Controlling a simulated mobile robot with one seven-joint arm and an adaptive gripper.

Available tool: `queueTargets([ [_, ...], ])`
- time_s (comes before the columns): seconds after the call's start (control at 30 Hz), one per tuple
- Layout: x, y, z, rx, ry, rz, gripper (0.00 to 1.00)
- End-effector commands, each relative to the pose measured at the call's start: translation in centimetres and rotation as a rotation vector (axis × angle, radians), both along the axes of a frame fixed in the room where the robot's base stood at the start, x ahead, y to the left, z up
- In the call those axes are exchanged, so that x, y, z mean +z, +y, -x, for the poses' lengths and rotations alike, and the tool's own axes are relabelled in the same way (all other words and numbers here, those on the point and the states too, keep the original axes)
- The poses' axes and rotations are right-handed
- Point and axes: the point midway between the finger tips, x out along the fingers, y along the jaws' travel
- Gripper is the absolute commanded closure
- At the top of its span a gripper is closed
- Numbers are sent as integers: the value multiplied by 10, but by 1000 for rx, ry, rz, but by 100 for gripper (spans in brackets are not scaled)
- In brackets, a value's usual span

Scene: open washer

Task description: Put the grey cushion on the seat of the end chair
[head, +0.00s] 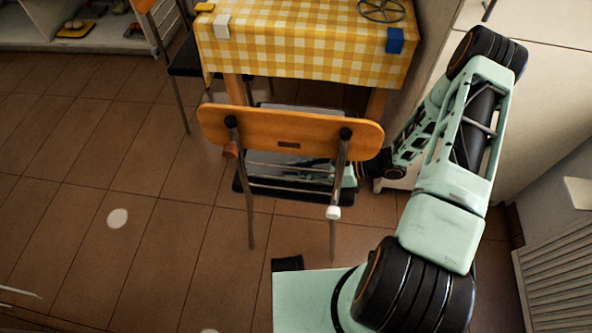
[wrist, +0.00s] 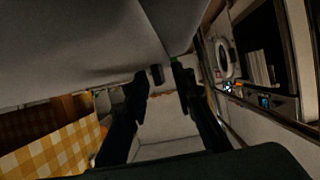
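The end chair (head: 290,131) stands at the near end of the table, its orange wooden back toward me. The grey cushion (head: 290,161) shows in part behind the chair back, over the dark seat (head: 250,187); I cannot tell whether it rests flat there. In the wrist view a large grey surface, seemingly the cushion (wrist: 70,45), fills the upper left, close to the fingertips. My gripper (wrist: 162,76) shows two dark fingers with a gap between them; the cushion's edge reaches the tips, but a grip on it is unclear. In the head view the chair hides the fingers.
The table (head: 300,45) with a yellow checked cloth stands beyond the chair, carrying a wire stand (head: 382,10). Another chair (head: 185,70) is at its left. A pale cabinet (head: 535,90) and a radiator (head: 555,280) bound the right. The tiled floor at left is open.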

Motion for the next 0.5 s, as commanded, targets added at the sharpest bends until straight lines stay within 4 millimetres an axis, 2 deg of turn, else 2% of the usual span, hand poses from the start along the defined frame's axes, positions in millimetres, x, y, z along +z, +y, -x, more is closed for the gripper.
queueTargets([
  [0.23,6,-1,0,-1,0,0,77],
  [0.5,26,-50,9,-3,-2,3,77],
])
